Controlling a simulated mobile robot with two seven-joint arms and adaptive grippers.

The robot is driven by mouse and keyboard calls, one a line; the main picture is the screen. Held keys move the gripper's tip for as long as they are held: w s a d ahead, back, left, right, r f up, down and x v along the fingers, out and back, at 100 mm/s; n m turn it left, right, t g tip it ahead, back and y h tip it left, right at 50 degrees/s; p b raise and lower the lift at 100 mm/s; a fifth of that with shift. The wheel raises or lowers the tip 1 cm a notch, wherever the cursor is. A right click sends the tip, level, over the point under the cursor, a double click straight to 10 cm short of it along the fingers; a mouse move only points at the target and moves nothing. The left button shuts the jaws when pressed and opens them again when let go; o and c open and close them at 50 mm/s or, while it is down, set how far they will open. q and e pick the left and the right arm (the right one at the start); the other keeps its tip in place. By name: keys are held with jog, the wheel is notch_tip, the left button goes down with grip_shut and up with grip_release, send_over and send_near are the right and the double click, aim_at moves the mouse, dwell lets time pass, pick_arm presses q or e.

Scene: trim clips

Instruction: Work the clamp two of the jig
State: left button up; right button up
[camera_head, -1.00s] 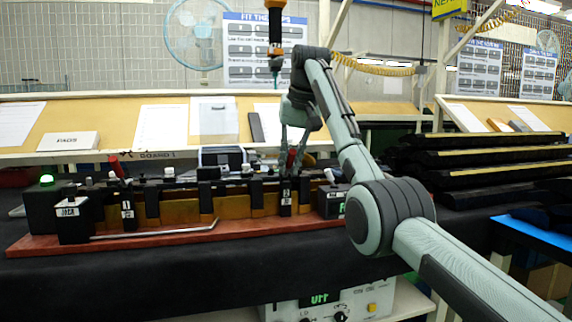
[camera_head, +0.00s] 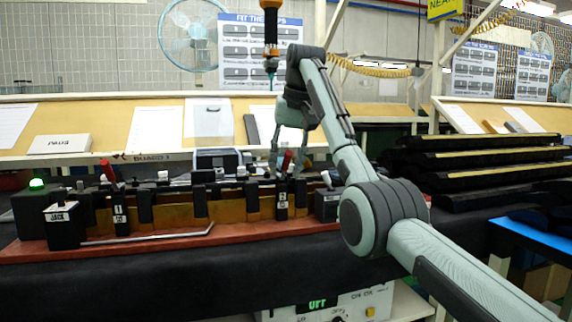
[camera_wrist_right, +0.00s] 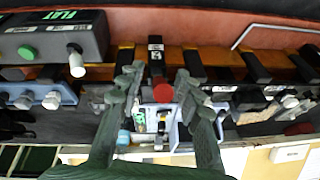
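Clamp two (camera_head: 282,204) is a black block labelled 2 on the jig's front side, with a red-tipped handle (camera_head: 287,161) standing roughly upright. My right gripper (camera_head: 287,169) points down at it, one finger on each side of the red handle. In the right wrist view the red knob (camera_wrist_right: 163,93) lies between the spread fingers (camera_wrist_right: 157,80), with gaps visible on both sides. The gripper looks open and holds nothing. The jig (camera_head: 170,238) is a long red base with black blocks and brass-coloured strips. My left gripper is out of view.
Clamp one (camera_head: 121,215), with its own red handle, stands at the jig's left. A jack box (camera_head: 62,220) and a green lamp (camera_head: 37,183) are at the left end. A hanging driver (camera_head: 271,45) is above. Black stacked parts (camera_head: 480,160) lie at right.

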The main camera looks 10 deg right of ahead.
jog(key=v, duration=0.5)
jog(key=shift+d+r, duration=0.1)
jog(key=shift+s+d+r, duration=0.15)
jog(key=shift+s+r, duration=0.1)
jog(key=shift+r, duration=0.3)
jog(key=v, duration=0.5)
jog(key=shift+s+r, duration=0.15)
jog(key=shift+r, duration=0.1)
